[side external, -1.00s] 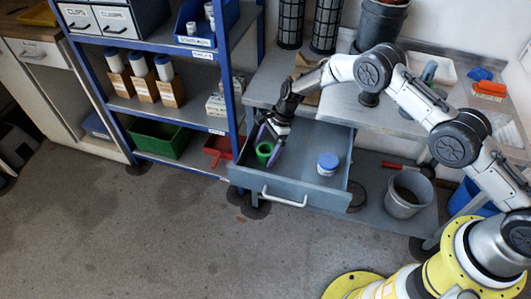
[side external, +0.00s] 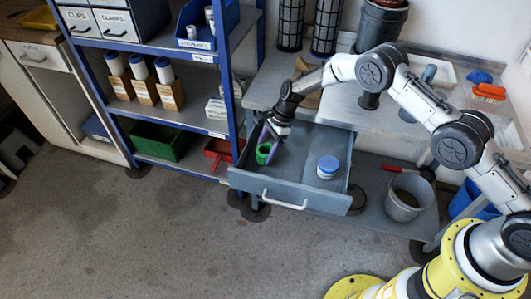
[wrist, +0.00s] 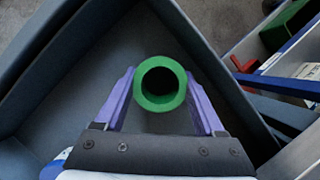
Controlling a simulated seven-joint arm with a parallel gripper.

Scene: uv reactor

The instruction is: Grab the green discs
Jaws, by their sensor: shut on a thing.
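The green discs show as one green ring-shaped piece (wrist: 160,101) with a dark round hole, between the purple fingers in the wrist view. In the side view the green piece (side external: 263,153) is in the left part of the open grey drawer (side external: 310,187). I cannot tell how many discs it is made of. My gripper (side external: 269,145) reaches down into the drawer and is shut on the green piece, a finger on each side. It also shows in the wrist view (wrist: 162,92). Whether the piece touches the drawer floor is not clear.
A white jar with a blue lid (side external: 327,167) stands in the drawer to the right. The drawer front has a pale handle (side external: 285,201). A blue shelf rack (side external: 230,90) stands close on the left. A grey bucket (side external: 406,197) is on the lower shelf at right.

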